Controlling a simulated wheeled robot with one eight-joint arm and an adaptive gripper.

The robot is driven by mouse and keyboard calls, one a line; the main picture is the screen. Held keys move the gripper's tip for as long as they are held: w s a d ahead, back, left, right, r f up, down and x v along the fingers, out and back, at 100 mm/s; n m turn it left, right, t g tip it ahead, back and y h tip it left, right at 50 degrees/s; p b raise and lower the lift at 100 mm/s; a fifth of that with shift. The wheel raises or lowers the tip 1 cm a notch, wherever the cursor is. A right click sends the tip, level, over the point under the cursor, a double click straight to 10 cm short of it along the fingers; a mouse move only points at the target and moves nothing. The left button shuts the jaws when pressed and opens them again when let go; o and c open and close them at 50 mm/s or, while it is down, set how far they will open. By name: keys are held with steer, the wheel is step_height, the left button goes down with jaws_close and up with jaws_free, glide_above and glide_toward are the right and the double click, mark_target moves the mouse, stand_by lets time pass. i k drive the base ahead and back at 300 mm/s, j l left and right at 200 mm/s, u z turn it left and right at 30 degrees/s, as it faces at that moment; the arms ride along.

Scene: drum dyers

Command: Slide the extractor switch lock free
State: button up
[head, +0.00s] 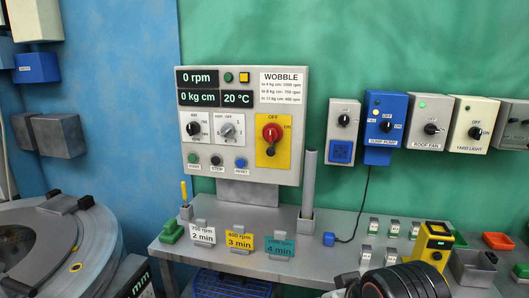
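The control panel (242,125) stands upright behind the bench. On its right side a red rotary switch (270,133) sits on a yellow plate (284,150) marked OFF at the top and ON at the right. A small dark part (270,150) hangs just below the red knob; it looks like the lock, but its shape is too small to make out. Black rounded parts (400,283), apparently of my arm and gripper, show at the bottom right edge, low and well away from the switch. The fingertips cannot be made out.
A grey upright post (308,180) stands on the bench (325,223) just right of the panel. Tags (240,241) line the front edge. Switch boxes (385,120) hang to the right. A yellow device (433,243) stands at the right. A drum (40,240) is at left.

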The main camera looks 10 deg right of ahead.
mark_target(270, 151)
steer(key=i+j+z, duration=0.3)
steer(key=j, duration=0.3)
steer(key=i+j+z, duration=0.15)
steer(key=i+j, duration=0.15)
steer(key=i+j+z, duration=0.2)
steer(key=j, duration=0.15)
steer(key=i+j+z, duration=0.15)
steer(key=j, duration=0.2)
